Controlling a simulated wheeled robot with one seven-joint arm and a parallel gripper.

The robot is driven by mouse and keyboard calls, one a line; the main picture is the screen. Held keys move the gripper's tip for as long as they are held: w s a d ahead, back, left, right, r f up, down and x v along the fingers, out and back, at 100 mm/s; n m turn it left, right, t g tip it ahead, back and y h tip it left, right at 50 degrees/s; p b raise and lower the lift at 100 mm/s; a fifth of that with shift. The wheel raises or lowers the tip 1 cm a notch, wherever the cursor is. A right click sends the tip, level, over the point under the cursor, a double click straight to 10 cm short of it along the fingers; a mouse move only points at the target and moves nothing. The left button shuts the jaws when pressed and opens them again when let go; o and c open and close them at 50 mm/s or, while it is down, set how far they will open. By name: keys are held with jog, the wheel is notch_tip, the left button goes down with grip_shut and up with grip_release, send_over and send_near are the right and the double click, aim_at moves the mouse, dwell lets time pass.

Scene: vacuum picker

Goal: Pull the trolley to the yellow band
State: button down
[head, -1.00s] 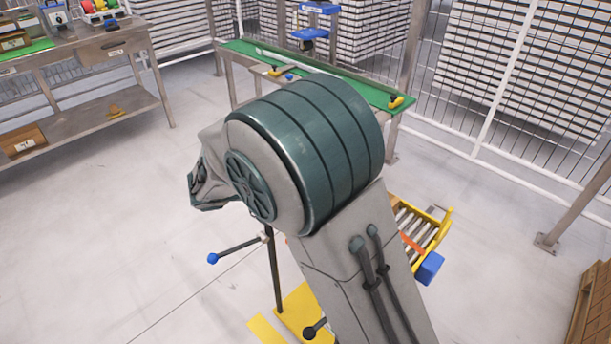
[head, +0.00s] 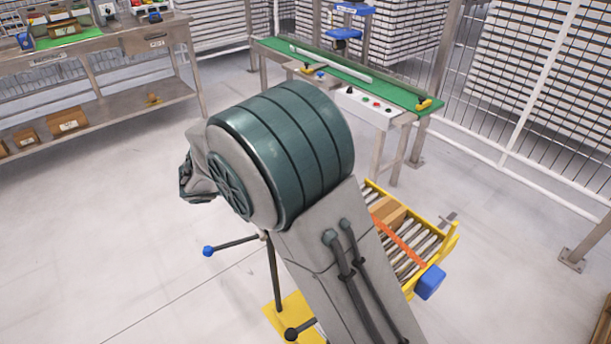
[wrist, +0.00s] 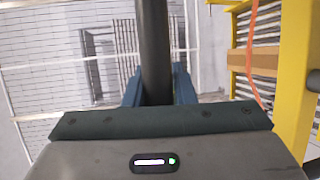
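The trolley (head: 451,243) is a yellow frame with grey rollers, to the right of my arm in the head view. It carries a brown cardboard box under an orange strap and has a blue block at its near corner. Part of it is behind my arm. In the wrist view its yellow frame (wrist: 296,85) stands at the right. My gripper (wrist: 159,88) has its blue fingers on both sides of a dark upright bar and looks shut on it; the fingertips are partly hidden. My gripper is hidden in the head view. I cannot make out the yellow band for certain.
A yellow plate or patch (head: 284,316) lies low, with a dark post (head: 275,275) and a blue-knobbed lever beside it. A green-topped conveyor table (head: 375,86) stands behind, a steel workbench (head: 100,65) at back left. Mesh fencing closes the right. The left floor is clear.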

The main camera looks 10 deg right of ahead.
jog(key=c, duration=1.2)
grip_release()
jog(key=shift+f, duration=0.1)
jog(key=shift+a, duration=0.15)
jog(key=v, duration=1.3)
jog(key=shift+s+a, duration=0.15)
jog(key=shift+a, duration=0.2)
